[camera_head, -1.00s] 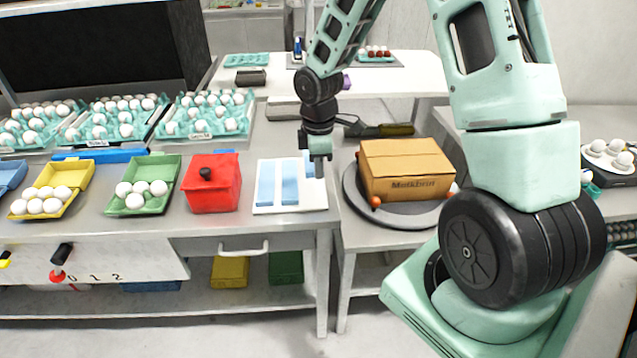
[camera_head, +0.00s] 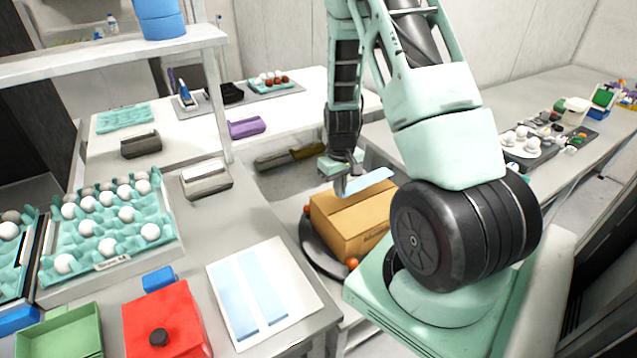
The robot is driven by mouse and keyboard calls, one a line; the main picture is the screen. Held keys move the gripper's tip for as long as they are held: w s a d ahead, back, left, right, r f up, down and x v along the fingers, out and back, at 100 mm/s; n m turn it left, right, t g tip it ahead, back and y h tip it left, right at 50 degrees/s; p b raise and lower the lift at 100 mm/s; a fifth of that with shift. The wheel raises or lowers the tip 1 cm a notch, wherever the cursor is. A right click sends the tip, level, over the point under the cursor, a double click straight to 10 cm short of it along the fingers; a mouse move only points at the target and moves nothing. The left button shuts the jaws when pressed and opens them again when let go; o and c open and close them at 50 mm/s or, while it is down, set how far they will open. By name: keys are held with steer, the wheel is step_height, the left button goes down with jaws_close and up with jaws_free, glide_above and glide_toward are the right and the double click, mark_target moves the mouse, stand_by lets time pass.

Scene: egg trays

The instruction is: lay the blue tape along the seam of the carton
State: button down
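The brown carton (camera_head: 358,236) sits closed on a round turntable (camera_head: 318,254) right of the near table. My gripper (camera_head: 344,188) is over the carton's top, shut on one end of a light blue tape strip (camera_head: 372,181). The strip sticks out to the right above the carton's top, tilted slightly upward. I cannot tell whether it touches the carton. The carton's seam is not clear in this view, and my arm hides the carton's right end. Two more blue strips (camera_head: 263,286) lie on a white sheet (camera_head: 298,270) on the near table.
A red box (camera_head: 178,325) with a black knob and an open green carton (camera_head: 60,335) stand left of the sheet. Teal egg trays (camera_head: 105,245) are behind them. Orange knobs (camera_head: 352,263) sit at the turntable's rim. A white shelf (camera_head: 110,57) rises at the upper left.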

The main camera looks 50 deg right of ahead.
mark_target(341, 213)
steer(key=shift+d+f+m, duration=0.25)
steer(key=shift+d+m, duration=0.05)
steer(key=shift+d, duration=0.15)
steer(key=shift+f+b, duration=2.45)
steer(key=shift+f, duration=0.6)
steer(key=shift+f, duration=0.3)
steer(key=c, duration=1.6)
jaws_free()
steer(key=shift+r, duration=0.1)
steer(key=shift+r+p, duration=2.9)
steer(key=shift+r, duration=1.1)
